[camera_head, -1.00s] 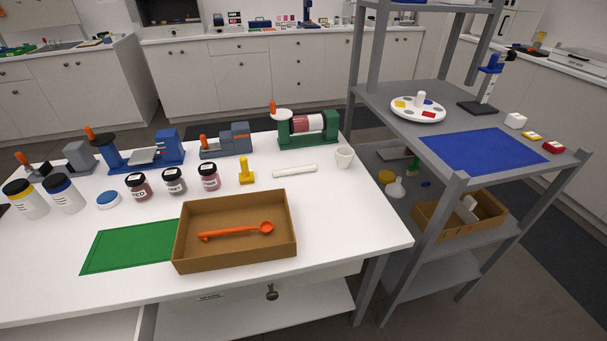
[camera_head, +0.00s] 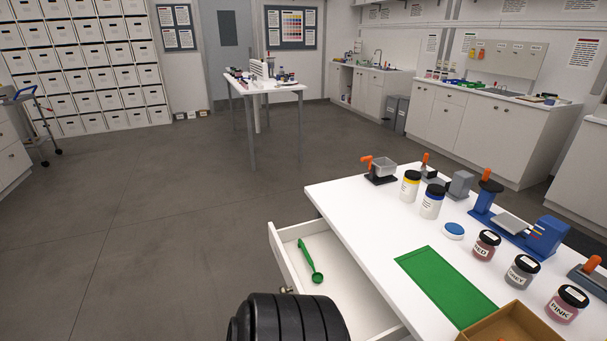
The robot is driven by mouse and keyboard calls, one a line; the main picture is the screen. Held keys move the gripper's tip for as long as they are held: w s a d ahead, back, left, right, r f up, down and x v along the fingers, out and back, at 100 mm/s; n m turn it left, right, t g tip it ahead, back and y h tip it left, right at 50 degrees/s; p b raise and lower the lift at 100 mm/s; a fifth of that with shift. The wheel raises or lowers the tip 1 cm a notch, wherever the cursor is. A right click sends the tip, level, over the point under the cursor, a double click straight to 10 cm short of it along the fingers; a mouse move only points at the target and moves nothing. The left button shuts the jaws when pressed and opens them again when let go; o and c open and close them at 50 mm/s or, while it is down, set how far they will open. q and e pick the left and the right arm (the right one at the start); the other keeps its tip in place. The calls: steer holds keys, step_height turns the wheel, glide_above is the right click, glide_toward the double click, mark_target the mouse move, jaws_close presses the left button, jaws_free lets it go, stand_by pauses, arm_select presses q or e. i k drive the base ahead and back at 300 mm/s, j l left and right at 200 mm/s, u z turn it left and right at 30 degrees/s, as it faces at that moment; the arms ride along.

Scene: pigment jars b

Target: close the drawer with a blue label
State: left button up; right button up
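A white drawer (camera_head: 290,233) stands pulled out from the left side of the white table (camera_head: 343,205). A green spoon (camera_head: 313,262) lies inside it. A small round knob (camera_head: 286,290) shows at the drawer's outer front. The drawer's front face is turned away, so no blue label shows and I cannot tell its colour. A black ribbed part of my own arm covers the near end of the drawer in the picture. Neither of my grippers shows.
On the table are a green mat (camera_head: 446,285), a brown tray (camera_head: 508,326), jars labelled RED (camera_head: 485,246), GREY (camera_head: 521,271) and PINK (camera_head: 567,303), and a blue stand (camera_head: 520,232). The grey floor (camera_head: 170,230) left of the drawer is clear.

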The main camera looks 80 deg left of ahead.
mark_target(367, 317)
steer(key=u, duration=2.45)
